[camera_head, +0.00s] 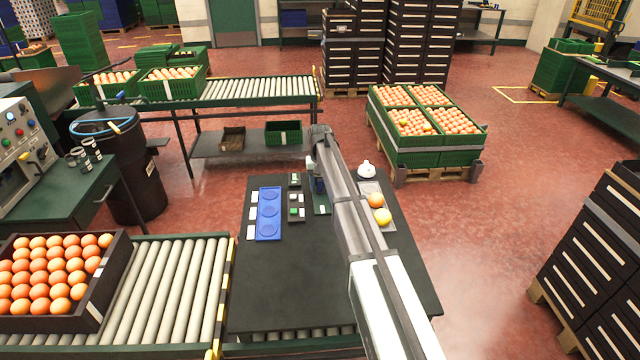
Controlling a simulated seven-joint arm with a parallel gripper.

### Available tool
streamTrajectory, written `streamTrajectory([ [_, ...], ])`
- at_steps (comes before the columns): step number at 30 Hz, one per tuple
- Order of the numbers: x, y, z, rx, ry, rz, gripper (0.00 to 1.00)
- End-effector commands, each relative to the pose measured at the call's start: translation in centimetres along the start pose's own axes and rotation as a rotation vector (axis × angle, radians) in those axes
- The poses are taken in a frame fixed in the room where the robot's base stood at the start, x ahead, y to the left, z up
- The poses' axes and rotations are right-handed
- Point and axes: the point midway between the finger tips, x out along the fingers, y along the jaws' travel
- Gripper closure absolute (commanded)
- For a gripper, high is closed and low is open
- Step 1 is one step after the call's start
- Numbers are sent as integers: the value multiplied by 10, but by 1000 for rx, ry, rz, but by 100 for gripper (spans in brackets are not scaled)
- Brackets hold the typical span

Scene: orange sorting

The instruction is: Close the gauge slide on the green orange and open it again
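My arm reaches over the dark work table (285,275), and my gripper (319,186) points down beyond the table's middle. Its fingers are small and dark, so I cannot tell whether they are open or shut. A dark green plate (321,209), possibly part of the gauge, lies just below the gripper; the gauge slide cannot be made out clearly. I see no green orange; my arm and gripper may hide it. An orange fruit (376,200) and a yellow one (383,217) rest on a grey tray (390,229) right of my arm.
A blue tray (269,214) with round recesses lies left on the table, beside small blocks with green and red parts (295,205). A white rounded object (367,169) stands behind the grey tray. A crate of oranges (110,280) sits on the left rollers. The table's front is clear.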

Motion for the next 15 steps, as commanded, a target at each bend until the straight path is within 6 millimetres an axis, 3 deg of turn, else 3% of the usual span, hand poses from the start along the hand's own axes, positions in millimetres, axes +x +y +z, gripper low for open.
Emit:
streamTrajectory([
  [2, 0, 0, 0, 0, 0, 0, 58],
  [15, 0, 0, 0, 0, 0, 0, 100],
])
